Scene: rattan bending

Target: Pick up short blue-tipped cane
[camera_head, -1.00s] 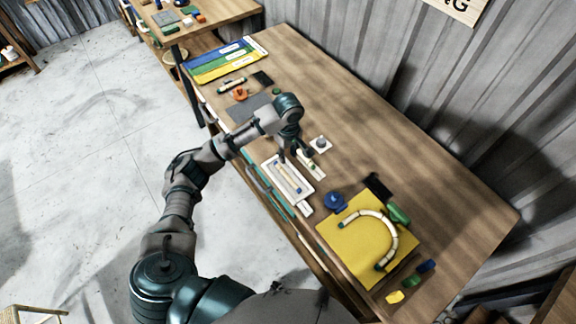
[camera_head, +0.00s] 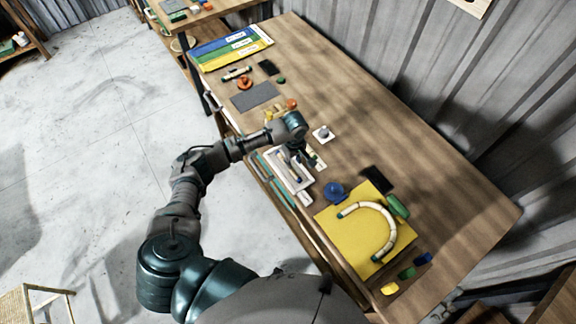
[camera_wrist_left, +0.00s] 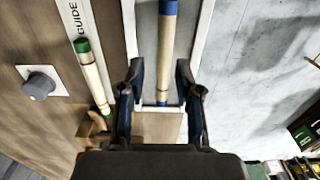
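The short blue-tipped cane (camera_wrist_left: 166,50) is pale and straight, with a blue end at the top of the left wrist view. It lies lengthwise in a white-rimmed tray (camera_wrist_left: 207,25). My left gripper (camera_wrist_left: 160,70) is open, with one finger on each side of the cane and visible gaps between. In the head view my left gripper (camera_head: 302,155) is low over the tray (camera_head: 273,170) and partly hides the cane. I cannot tell whether the fingers are level with the cane. My right gripper is not in view.
A green-tipped cane (camera_wrist_left: 92,75) lies beside the tray, near a strip marked GUIDE. A small grey knob (camera_wrist_left: 39,85) stands on a white plate. A yellow board (camera_head: 338,236) carries a curved cane (camera_head: 386,222); a blue object (camera_head: 334,191) sits at its corner. The table's right side is clear.

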